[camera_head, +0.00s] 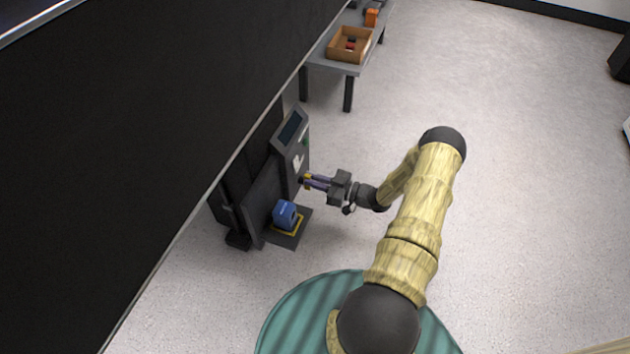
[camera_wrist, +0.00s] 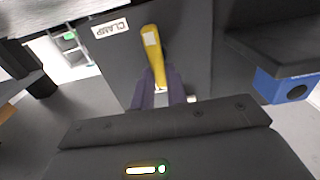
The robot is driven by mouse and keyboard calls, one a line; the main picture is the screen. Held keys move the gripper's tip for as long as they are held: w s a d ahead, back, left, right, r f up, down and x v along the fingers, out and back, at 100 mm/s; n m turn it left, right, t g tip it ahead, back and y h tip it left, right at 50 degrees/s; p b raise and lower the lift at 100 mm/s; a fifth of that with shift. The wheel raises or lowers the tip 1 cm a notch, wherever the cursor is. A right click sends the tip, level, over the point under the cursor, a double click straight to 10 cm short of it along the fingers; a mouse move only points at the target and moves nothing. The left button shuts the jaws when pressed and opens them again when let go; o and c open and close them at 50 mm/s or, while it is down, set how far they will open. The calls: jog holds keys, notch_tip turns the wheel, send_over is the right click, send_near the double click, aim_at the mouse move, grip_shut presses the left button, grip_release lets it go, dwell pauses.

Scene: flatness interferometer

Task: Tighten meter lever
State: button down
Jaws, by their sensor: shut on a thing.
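The meter (camera_head: 291,150) is a dark upright unit with a sloped screen on top. My gripper (camera_head: 308,181) reaches the meter's front from the right. In the wrist view its two purple fingers (camera_wrist: 160,90) are closed around the lower end of the lever. The fingers hide the part of the lever between them.
A blue block-shaped part (camera_head: 285,214) sits on a yellow-edged dark platform (camera_head: 283,240) beside the meter; the blue part also shows in the wrist view (camera_wrist: 285,88). A grey table (camera_head: 335,67) with a wooden box (camera_head: 349,45) stands behind. Floor to the right is clear.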

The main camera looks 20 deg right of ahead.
jog(key=shift+n+p, duration=0.3)
jog(key=shift+n, duration=0.1)
jog(key=n+p, duration=0.1)
jog(key=n, duration=0.1)
jog(key=n+p, duration=0.2)
jog(key=n, duration=0.1)
jog(key=n+p, duration=0.1)
jog(key=n, duration=0.2)
jog(key=shift+s+a+f, duration=0.2)
jog(key=shift+s+a, duration=0.2)
jog(key=shift+a+f+n+p, duration=0.1)
jog(key=shift+a+n+p, duration=0.1)
jog(key=shift+n+p, duration=0.65)
jog(key=n, duration=0.1)
jog(key=n+p, duration=0.1)
jog(key=n, duration=0.1)
jog(key=shift+s+f+n, duration=0.2)
jog(key=shift+f+n, duration=0.05)
jog(key=shift+n, duration=0.1)
jog(key=shift+s+f+n+p, duration=0.1)
jog(key=shift+f+n+p, duration=0.1)
jog(key=shift+n+p, duration=0.45)
jog(key=shift+f+n+p, duration=0.15)
jog(key=shift+n+p, duration=0.15)
jog(key=shift+n, duration=0.65)
jog(key=c, duration=1.4)
grip_release()
